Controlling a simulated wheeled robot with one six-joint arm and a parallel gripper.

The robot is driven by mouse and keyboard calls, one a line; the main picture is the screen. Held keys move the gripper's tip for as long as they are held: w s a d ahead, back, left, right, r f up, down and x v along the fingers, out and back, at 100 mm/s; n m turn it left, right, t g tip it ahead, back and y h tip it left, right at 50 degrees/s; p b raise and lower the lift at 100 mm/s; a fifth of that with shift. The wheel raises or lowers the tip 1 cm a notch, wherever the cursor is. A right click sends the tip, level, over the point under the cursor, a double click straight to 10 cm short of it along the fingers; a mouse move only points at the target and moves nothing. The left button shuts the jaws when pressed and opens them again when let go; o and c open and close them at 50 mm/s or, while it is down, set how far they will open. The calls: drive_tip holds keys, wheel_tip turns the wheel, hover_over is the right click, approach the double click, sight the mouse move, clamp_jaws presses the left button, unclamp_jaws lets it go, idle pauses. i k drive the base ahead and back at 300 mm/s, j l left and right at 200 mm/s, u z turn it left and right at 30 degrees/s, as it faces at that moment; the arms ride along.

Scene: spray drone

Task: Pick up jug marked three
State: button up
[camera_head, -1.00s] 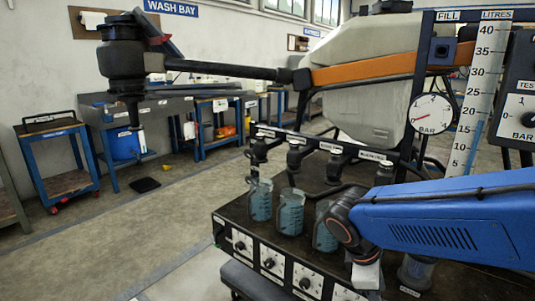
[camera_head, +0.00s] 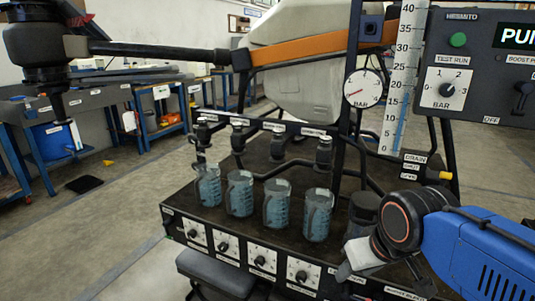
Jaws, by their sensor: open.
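Several clear jugs with blue liquid and printed scales stand upright in a row on the dark bench top. From the left they are the first jug (camera_head: 208,186), the second jug (camera_head: 239,194), the third jug (camera_head: 277,204) and the rightmost jug (camera_head: 317,215). No number on any jug is readable, so I cannot tell which is marked three. My gripper (camera_head: 358,262) is at the bench's front edge, right of and below the rightmost jug, apart from it. It is open and holds nothing visible; its fingers are partly hidden by my wrist.
Nozzles (camera_head: 323,152) hang from a bar behind the jugs. A dark cylinder (camera_head: 364,212) stands right of the jugs. Knobs (camera_head: 261,261) line the bench front. A pressure gauge (camera_head: 362,88), scale board (camera_head: 397,90) and control panel (camera_head: 465,75) rise at right. A drone arm (camera_head: 150,49) spans above.

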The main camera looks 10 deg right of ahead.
sight(239, 193)
drive_tip(key=z, duration=1.45)
drive_tip(key=u, duration=1.75)
drive_tip(key=k+j+z, duration=0.2)
drive_tip(key=j, duration=0.25)
drive_tip(key=k+j+z, duration=0.15)
drive_tip(key=k+j, duration=0.15)
drive_tip(key=j, duration=0.15)
